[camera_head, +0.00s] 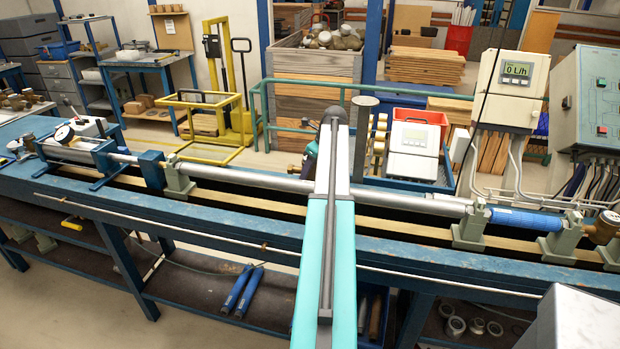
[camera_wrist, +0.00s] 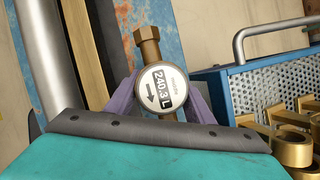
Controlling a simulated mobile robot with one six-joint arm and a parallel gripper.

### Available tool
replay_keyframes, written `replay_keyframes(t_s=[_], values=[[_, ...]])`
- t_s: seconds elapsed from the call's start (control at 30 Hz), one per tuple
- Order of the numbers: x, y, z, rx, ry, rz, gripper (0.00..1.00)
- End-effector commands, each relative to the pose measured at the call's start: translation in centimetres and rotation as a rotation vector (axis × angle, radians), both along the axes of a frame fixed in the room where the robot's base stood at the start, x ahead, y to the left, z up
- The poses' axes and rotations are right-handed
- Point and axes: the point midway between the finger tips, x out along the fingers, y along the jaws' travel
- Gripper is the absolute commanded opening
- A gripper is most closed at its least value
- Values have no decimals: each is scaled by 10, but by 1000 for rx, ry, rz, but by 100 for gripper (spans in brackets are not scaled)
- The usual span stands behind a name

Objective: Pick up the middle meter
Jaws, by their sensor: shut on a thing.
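In the head view my arm hides most of my gripper and the meter.
The blue bench (camera_head: 230,228) carries a long grey pipe line (camera_head: 250,178). Behind it stand a blue tray (camera_head: 400,183) with a white box and a red bin (camera_head: 421,117). In the wrist view a perforated metal tray (camera_wrist: 265,80) and brass rings (camera_wrist: 292,150) lie close at the right.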

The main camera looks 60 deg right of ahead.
Motion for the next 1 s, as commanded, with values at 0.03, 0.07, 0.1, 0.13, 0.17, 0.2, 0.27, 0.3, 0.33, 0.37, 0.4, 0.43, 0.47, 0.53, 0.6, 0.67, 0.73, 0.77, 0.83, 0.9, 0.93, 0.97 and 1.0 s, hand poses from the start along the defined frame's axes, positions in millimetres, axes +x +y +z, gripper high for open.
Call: replay_keyframes(t_s=[0.03, 0.07, 0.1, 0.13, 0.17, 0.2, 0.27, 0.3, 0.33, 0.37, 0.4, 0.43, 0.47, 0.53, 0.6, 0.67, 0.73, 0.77, 0.83, 0.9, 0.93, 0.97, 1.0], values=[[1, -1, 7, -2, -3, 0, 2], [1, -1, 11, -2, -3, 0, 2], [1, -1, 16, -2, -3, 0, 2], [1, -1, 20, -2, -3, -1, 2], [1, -1, 24, -3, -3, -1, 2], [1, -1, 29, -2, -3, -1, 2], [1, -1, 37, -2, -2, -1, 2], [1, -1, 42, -2, -3, -1, 2], [1, -1, 45, -2, -3, -1, 2], [1, -1, 48, -2, -3, -1, 2], [1, -1, 52, -1, -2, 0, 2], [1, -1, 55, -1, -2, 1, 2], [1, -1, 58, -1, -2, 1, 2], [1, -1, 62, -1, -2, 1, 2], [1, -1, 66, -1, -2, 0, 2], [1, -1, 67, -1, -2, 0, 2], [1, 0, 68, 0, -2, 0, 2], [1, 0, 69, 0, -2, 0, 2], [1, 0, 69, 0, -1, 0, 2], [1, 0, 69, 0, -1, 0, 2], [1, 0, 69, 0, -1, 0, 2], [1, 0, 69, 0, -1, 0, 2], [1, 0, 69, 0, -2, 0, 2]])
